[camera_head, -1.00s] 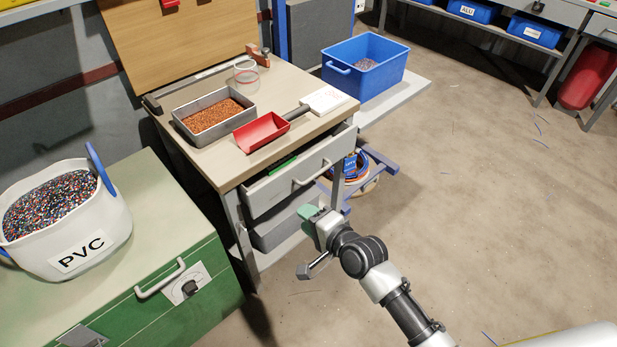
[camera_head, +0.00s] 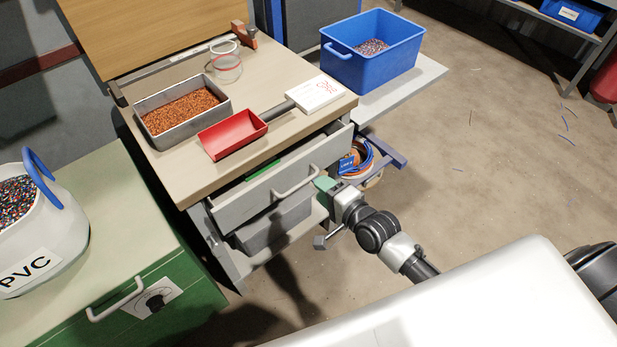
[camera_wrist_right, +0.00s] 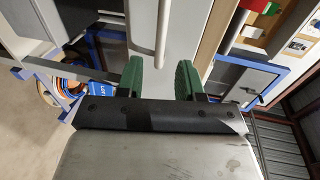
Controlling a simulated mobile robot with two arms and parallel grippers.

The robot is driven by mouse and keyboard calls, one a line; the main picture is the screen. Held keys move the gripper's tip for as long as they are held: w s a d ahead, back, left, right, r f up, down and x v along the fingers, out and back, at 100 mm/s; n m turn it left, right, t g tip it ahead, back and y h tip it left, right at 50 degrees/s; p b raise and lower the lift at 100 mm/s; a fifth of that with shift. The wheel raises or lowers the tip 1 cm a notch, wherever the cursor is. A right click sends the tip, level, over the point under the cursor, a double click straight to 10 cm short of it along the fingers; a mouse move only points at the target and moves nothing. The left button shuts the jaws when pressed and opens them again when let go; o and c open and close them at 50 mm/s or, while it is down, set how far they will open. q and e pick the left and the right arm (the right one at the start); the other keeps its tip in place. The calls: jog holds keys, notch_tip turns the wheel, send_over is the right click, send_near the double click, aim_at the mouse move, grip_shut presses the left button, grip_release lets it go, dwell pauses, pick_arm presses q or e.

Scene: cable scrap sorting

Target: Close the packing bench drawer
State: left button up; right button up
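The packing bench (camera_head: 150,163) has a grey top drawer (camera_head: 245,206) that stands partly open, with a green item (camera_head: 262,170) showing inside. Its pale bar handle (camera_head: 296,182) is on the drawer front. My right gripper (camera_head: 324,184) is beside the right end of the handle, close to the drawer front. In the right wrist view my right gripper (camera_wrist_right: 160,80) has its green fingers apart with nothing held between them. The handle (camera_wrist_right: 163,30) runs down towards the gap, beyond the fingertips; contact cannot be told. My left gripper is not in view.
On the bench top are a tray of copper granules (camera_head: 139,118), a red scoop (camera_head: 232,136) and a white pad (camera_head: 316,92). A grey bin (camera_head: 275,228) sits below the drawer. A green cabinet (camera_head: 185,295) stands at left. Cable coils (camera_head: 352,165) lie right of the bench.

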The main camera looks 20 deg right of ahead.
aim_at(310, 177)
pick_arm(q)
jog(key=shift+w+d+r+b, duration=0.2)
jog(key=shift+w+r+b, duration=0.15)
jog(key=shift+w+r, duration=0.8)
pick_arm(e)
jog(key=x, duration=0.5)
jog(key=shift+w+a, duration=0.1)
jog(key=shift+w, duration=0.2)
grip_shut()
